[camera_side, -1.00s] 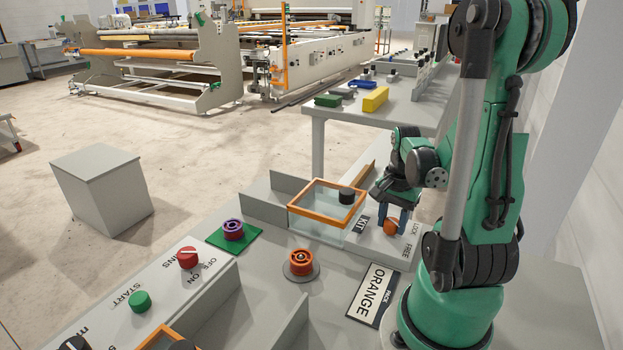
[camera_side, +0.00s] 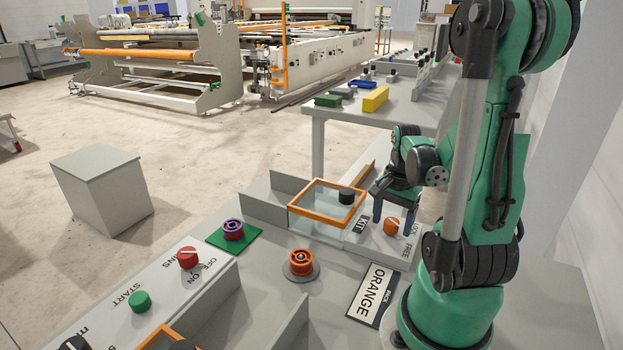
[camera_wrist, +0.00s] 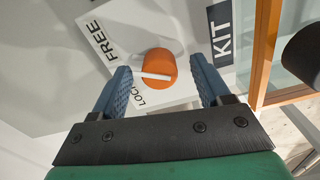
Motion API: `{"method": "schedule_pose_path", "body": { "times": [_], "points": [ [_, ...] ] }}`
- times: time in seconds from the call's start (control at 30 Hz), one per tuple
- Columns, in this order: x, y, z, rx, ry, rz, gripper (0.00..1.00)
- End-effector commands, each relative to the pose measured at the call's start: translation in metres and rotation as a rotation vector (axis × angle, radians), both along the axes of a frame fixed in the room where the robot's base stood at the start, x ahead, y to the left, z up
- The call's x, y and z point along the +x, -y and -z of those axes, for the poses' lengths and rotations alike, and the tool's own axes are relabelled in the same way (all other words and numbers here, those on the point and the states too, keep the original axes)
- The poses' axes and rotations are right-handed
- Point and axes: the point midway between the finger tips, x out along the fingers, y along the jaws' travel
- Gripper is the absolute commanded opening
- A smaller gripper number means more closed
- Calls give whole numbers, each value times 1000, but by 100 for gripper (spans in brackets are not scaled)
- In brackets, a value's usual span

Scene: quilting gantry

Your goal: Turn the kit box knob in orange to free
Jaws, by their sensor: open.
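The orange kit box knob (camera_wrist: 158,68) has a white bar across its top. It sits on the light panel beside the KIT label (camera_wrist: 221,35). In the wrist view, the bar's left end points to the gap between the FREE (camera_wrist: 103,41) and LOCK (camera_wrist: 152,96) labels; I cannot tell which it is nearer. The knob also shows in the side view (camera_side: 391,227). My gripper (camera_wrist: 163,78) is open, with its blue fingers on either side of the knob and visible gaps to both. In the side view, my gripper (camera_side: 394,213) is just above the knob.
The orange-framed clear box lid (camera_side: 327,205) with a black knob (camera_side: 347,195) is left of my gripper. An orange ring part (camera_side: 300,262) on a grey disc and an ORANGE sign (camera_side: 371,292) lie nearer. A purple part (camera_side: 233,229) sits on a green pad.

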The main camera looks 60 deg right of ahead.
Motion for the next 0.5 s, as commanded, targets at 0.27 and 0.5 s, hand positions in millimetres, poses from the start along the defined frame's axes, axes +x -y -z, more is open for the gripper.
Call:
{"method": "schedule_pose_path", "body": {
  "times": [0.27,0.5],
  "points": [
    [0,-1,-26,0,0,0,70],
    [0,0,-48,0,0,0,70]
  ]
}}
